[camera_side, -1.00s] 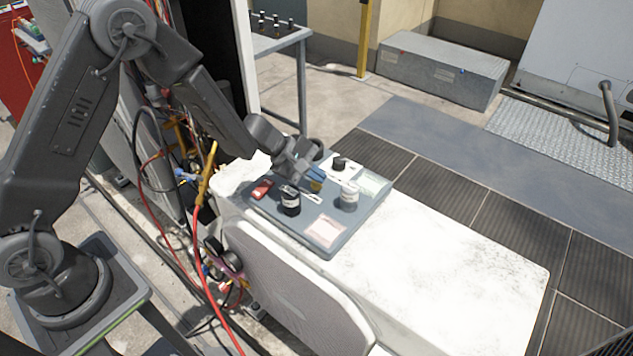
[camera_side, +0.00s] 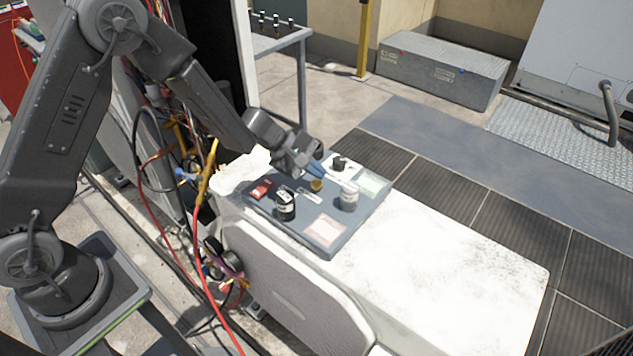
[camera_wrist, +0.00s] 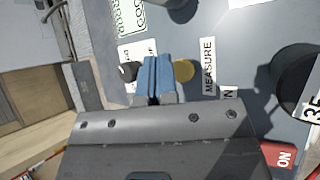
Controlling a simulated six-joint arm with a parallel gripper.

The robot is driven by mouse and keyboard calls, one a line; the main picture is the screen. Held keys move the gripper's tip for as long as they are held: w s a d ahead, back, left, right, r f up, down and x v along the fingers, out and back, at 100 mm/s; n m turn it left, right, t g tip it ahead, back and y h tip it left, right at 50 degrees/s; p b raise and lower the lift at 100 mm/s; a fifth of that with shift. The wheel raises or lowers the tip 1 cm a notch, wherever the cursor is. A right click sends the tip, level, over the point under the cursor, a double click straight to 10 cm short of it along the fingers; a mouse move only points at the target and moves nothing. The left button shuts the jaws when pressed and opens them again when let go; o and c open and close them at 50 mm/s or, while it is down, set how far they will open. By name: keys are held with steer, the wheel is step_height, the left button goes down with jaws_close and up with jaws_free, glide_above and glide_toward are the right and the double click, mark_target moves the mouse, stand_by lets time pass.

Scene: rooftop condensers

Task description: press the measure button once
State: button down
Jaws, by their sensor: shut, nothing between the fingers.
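The yellow round button (camera_side: 317,185) sits on the grey control panel (camera_side: 268,214). In the wrist view, the button (camera_wrist: 184,70) lies between my fingers and a white label (camera_wrist: 208,66) reading MEASURE. My gripper (camera_side: 319,174) is above the panel, tilted down, with its blue fingers close to the button. In the wrist view, my gripper (camera_wrist: 158,78) is shut and empty, its fingertips just left of the button and covering its edge. I cannot tell whether they touch the button or how high they are.
The panel also carries a red switch (camera_side: 261,189), a black cylinder (camera_side: 285,207), a white-topped cylinder (camera_side: 349,198) and a black knob (camera_side: 339,164). The white unit top (camera_side: 440,260) right of the panel is clear. Hoses (camera_side: 200,190) hang at left.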

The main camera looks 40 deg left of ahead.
mark_target(316, 184)
steer(key=shift+r, duration=0.1)
steer(key=shift+r, duration=2.45)
steer(key=s+d+r+m+g, duration=0.1)
steer(key=s+d+r+m, duration=0.1)
steer(key=s+r+m, duration=1.05)
steer(key=s+a+r+m+y, duration=0.2)
steer(key=s+a+y, duration=0.1)
steer(key=s, duration=0.5)
steer(key=s+a+r+m+t+y, duration=0.1)
steer(key=s+a+r+y, duration=0.2)
steer(key=s, duration=0.5)
steer(key=a+y, duration=0.1)
steer(key=a, duration=0.1)
steer(key=shift+s+a+m, duration=0.3)
steer(key=shift+a+m, duration=0.05)
steer(key=shift+a, duration=0.05)
